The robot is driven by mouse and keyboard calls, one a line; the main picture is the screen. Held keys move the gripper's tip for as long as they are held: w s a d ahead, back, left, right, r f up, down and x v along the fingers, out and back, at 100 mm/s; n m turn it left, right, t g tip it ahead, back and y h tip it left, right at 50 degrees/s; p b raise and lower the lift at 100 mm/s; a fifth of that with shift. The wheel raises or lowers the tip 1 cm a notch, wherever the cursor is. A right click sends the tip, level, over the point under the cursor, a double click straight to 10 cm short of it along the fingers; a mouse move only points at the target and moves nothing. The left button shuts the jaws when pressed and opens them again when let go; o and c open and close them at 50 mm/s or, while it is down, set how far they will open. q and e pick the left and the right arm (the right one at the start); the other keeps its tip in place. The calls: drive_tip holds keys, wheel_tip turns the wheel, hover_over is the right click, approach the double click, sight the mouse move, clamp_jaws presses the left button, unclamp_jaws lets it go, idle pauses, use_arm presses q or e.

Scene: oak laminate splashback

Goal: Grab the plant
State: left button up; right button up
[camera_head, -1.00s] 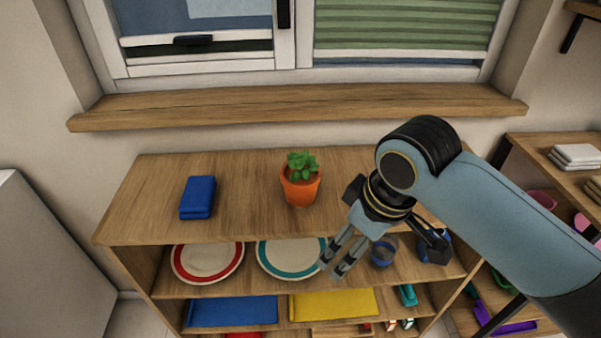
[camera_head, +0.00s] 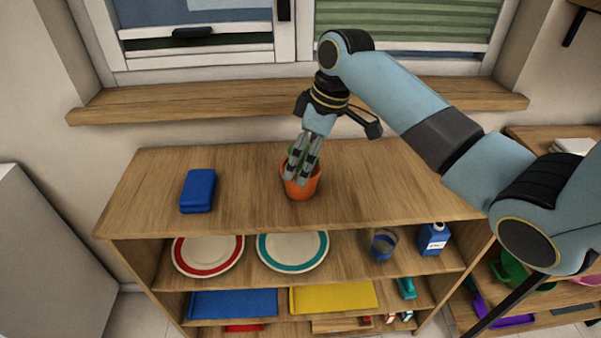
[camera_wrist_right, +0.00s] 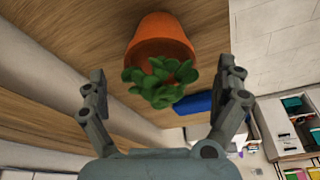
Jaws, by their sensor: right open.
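The plant is a green leafy succulent in an orange pot (camera_head: 302,188) on the wooden shelf top. My right gripper (camera_head: 299,179) is above and in front of it in the head view, its fingers hiding most of the leaves. In the right wrist view, the pot (camera_wrist_right: 160,38) and its green leaves (camera_wrist_right: 160,80) appear ahead, between the two spread fingers of my right gripper (camera_wrist_right: 165,85). The fingers are open, with space between them and the leaves on both sides. My left gripper is not in view.
A blue folded cloth or box (camera_head: 197,190) lies left of the plant on the shelf top (camera_head: 400,190). A windowsill (camera_head: 200,101) runs behind. Plates, a glass (camera_head: 383,243) and a blue bottle (camera_head: 433,239) stand on the shelf below. The right part of the top is clear.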

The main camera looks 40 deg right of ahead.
drive_tip(key=x, duration=0.5)
drive_tip(key=shift+d+f, duration=0.1)
drive_tip(key=shift+f, duration=0.3)
drive_tip(key=c, duration=1.5)
drive_tip(key=shift+o, duration=0.2)
